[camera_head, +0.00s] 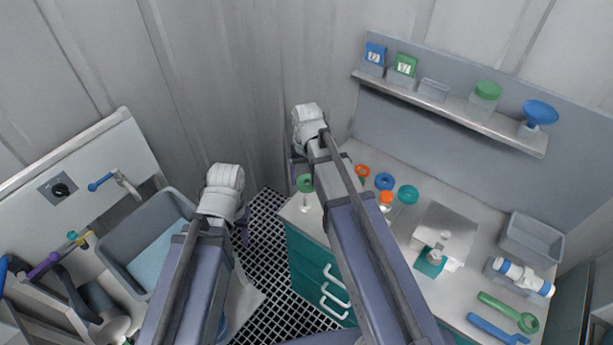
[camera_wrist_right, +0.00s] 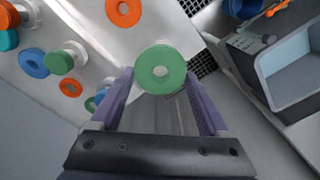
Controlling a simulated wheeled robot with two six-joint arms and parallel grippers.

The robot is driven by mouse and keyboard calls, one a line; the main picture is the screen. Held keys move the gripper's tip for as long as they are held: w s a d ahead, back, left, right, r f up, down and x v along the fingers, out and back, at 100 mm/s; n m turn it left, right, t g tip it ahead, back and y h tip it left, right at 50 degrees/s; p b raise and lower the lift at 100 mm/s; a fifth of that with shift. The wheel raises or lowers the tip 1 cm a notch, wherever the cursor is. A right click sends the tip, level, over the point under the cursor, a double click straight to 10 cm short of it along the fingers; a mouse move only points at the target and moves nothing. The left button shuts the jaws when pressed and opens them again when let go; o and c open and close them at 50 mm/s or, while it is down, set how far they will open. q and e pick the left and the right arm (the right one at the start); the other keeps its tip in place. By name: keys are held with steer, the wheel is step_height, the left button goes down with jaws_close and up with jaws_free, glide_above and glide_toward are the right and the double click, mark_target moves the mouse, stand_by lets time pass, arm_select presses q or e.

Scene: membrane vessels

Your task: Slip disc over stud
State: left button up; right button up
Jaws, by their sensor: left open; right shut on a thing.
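A green disc (camera_wrist_right: 160,70) with a pale centre hole sits between the purple fingers of my right gripper (camera_wrist_right: 160,82). In the head view the green disc (camera_head: 305,182) is below that gripper, at the bench's left end. A white stem shows under it there; whether the disc is around it I cannot tell. A white stud (camera_head: 437,255) stands on a teal square at the white block. My left gripper (camera_head: 244,222) hangs over the floor grating, mostly hidden by its wrist, away from the discs.
An orange ring (camera_head: 361,171), a blue ring (camera_head: 385,181) and a teal ring (camera_head: 408,194) are on the bench. An orange-topped white piece (camera_head: 386,198) stands near them. A grey bin (camera_head: 531,240) and a white-blue bottle (camera_head: 523,277) are at right. A shelf (camera_head: 450,107) runs behind.

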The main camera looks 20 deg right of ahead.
mark_target(305, 197)
steer(key=shift+w+a+r, duration=0.1)
steer(key=shift+a, duration=0.15)
steer(key=shift+f, duration=0.2)
steer(key=shift+f+b, duration=4.95)
steer(key=shift+b, duration=0.2)
steer(key=shift+f, duration=0.15)
steer(key=o, duration=1.3)
steer(key=shift+c, duration=0.2)
